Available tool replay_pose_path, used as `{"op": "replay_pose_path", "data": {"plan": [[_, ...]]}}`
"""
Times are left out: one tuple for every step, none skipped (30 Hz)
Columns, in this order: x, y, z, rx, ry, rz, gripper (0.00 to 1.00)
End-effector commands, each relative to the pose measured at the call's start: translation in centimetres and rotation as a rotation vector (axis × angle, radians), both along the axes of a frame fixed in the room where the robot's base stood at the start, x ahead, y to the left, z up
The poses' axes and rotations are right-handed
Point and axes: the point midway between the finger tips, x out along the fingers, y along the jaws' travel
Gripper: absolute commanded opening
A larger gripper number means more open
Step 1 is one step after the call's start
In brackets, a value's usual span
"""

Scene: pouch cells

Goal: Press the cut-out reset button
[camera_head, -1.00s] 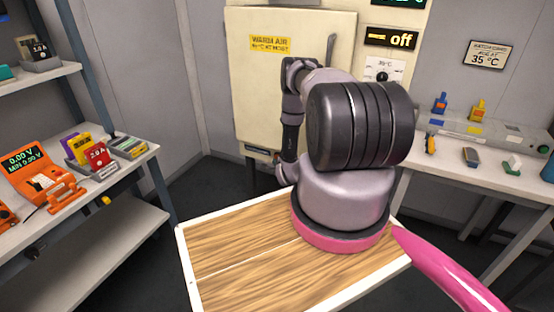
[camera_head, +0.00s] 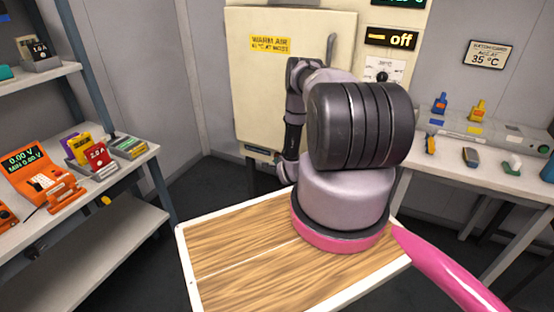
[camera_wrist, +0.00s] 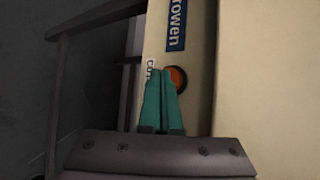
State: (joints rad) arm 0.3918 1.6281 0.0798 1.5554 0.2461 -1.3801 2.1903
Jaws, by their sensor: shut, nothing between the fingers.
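The reset button (camera_wrist: 177,79) is a round orange button in a dark ring, on a cream panel in the wrist view. My gripper (camera_wrist: 160,73) has two teal fingers held together with nothing between them. The fingertips overlap the left part of the button in the wrist view, and I cannot tell whether they touch it. Printed lettering beside the button is partly covered by the fingers. In the head view my fingers and the button cannot be made out. The cream warm-air cabinet (camera_head: 285,105) stands behind my arm there.
A blue label (camera_wrist: 177,24) is on the panel beyond the button. In the head view, a shelf (camera_head: 125,215) with meters and cells stands left, and a white bench (camera_head: 480,180) with small parts stands right. A display (camera_head: 390,38) reads off.

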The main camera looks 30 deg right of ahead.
Motion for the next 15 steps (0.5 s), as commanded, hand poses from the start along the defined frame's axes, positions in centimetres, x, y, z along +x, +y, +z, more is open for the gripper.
{"op": "replay_pose_path", "data": {"plan": [[0.04,-0.07,0.00,0.001,0.000,-0.001,0.00],[0.07,-0.10,0.00,0.001,0.000,-0.001,0.00],[0.10,-0.15,0.00,0.001,0.000,-0.001,0.00],[0.12,-0.18,0.00,0.000,-0.001,-0.002,0.00],[0.15,-0.21,0.00,0.000,-0.001,-0.002,0.00],[0.18,-0.26,0.00,0.000,-0.001,-0.002,0.00],[0.20,-0.29,0.00,0.000,-0.001,-0.002,0.00],[0.23,-0.32,0.01,0.000,-0.001,-0.002,0.00],[0.25,-0.36,0.01,0.000,-0.001,-0.002,0.00],[0.28,-0.40,0.02,0.000,-0.001,-0.002,0.00],[0.30,-0.43,0.02,0.000,-0.001,-0.002,0.00],[0.34,-0.47,0.02,0.000,-0.001,-0.002,0.00],[0.35,-0.50,0.02,0.000,-0.001,-0.002,0.00],[0.36,-0.49,0.03,0.000,-0.001,-0.002,0.00],[0.34,-0.49,0.02,0.000,-0.001,-0.002,0.00]]}}
